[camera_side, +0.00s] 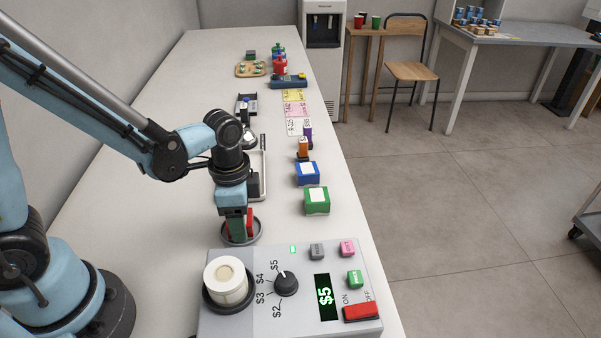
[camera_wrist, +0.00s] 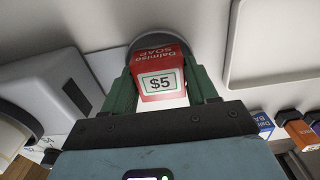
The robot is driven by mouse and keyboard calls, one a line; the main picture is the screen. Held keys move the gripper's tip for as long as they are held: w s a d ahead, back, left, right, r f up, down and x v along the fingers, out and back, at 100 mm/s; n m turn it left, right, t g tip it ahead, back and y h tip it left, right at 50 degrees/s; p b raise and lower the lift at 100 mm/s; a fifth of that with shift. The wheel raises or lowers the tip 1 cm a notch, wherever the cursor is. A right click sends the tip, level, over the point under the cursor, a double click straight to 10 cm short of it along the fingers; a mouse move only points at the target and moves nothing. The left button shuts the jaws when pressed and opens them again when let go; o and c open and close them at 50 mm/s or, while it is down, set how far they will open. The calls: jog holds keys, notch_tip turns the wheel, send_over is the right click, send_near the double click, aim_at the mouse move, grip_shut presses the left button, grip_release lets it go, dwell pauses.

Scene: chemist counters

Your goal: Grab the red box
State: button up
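The red box (camera_wrist: 162,62), a soap box with a "$5" label, stands in a dark round dish (camera_side: 258,232) on the counter. My gripper (camera_side: 240,228) points down at it, with its green fingertips low, near the dish. In the wrist view the box sits between the two green fingers of my gripper (camera_wrist: 161,88), one on each side. The fingers are very close to its sides; whether they press on it I cannot tell. In the side view a finger hides most of the box, and only a red strip (camera_side: 250,222) shows.
A grey console (camera_side: 300,320) with a dial, buttons and a "$5" display stands just in front of the dish. A white tray (camera_side: 262,178) is behind the gripper. Green (camera_side: 317,207) and blue (camera_side: 307,179) boxes stand to the right. Bare counter lies left of the dish.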

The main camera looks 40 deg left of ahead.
jog(key=c, duration=0.3)
jog(key=shift+r, duration=0.1)
